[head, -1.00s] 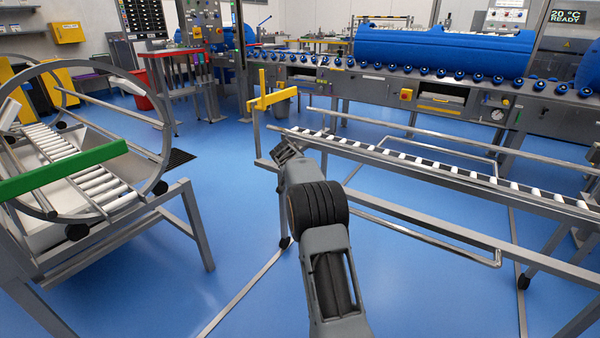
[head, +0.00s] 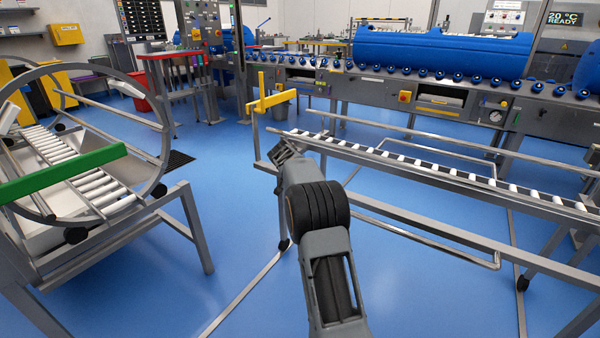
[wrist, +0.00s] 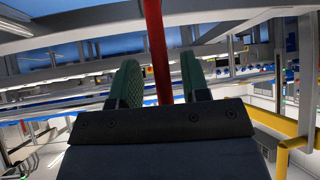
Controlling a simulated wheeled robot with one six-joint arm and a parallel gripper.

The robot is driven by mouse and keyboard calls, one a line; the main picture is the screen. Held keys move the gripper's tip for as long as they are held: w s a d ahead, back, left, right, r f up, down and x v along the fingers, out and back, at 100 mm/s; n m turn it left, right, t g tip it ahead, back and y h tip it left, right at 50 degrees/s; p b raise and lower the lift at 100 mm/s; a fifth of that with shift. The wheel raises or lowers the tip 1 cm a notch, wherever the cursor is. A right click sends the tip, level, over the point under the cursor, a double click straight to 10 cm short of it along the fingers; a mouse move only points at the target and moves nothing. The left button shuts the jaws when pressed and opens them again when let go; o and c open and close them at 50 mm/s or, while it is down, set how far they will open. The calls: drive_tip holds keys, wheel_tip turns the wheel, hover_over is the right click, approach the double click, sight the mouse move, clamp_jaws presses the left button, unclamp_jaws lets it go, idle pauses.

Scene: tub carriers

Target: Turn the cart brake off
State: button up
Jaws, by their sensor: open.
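The cart (head: 425,229) is a grey metal frame with a white-roller track, to the right of my arm in the head view. In the wrist view a red bar (wrist: 158,45) rises between the two green fingers of my gripper (wrist: 161,78). The fingers are apart, with a gap showing on each side of the bar. I cannot tell how far ahead the bar is. In the head view my arm reaches to the cart's left end, and the fingers and red bar are not clearly visible.
A tilted ring frame with rollers and a green bar (head: 62,174) stands at the left. A long blue-roller conveyor (head: 420,88) with a blue drum (head: 440,52) runs along the back. Blue floor is clear between the left stand and the cart.

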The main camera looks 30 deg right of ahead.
drive_tip(key=p+v, duration=0.2)
drive_tip(key=v, duration=1)
drive_tip(key=s+a+r+n+y+p, duration=0.2)
drive_tip(key=s+a+r+p, duration=0.45)
drive_tip(key=r+p, duration=0.25)
drive_tip(key=s+a+r+n+y+p, duration=0.1)
drive_tip(key=s+a+r+n+p, duration=0.2)
drive_tip(key=s+a+r+p, duration=0.5)
drive_tip(key=s+a+r+n+g+y+p, duration=0.1)
drive_tip(key=s+a+r+n+y+p, duration=0.1)
drive_tip(key=s+r+p, duration=0.4)
drive_tip(key=s+a+r+n+y+p, duration=0.2)
drive_tip(key=s+a+r+n+p, duration=0.2)
drive_tip(key=s+p, duration=0.7)
wheel_tip(320, 180, up, 2)
drive_tip(key=shift+a+g+p, duration=0.4)
drive_tip(key=shift+a+p, duration=0.05)
drive_tip(key=shift+p, duration=0.3)
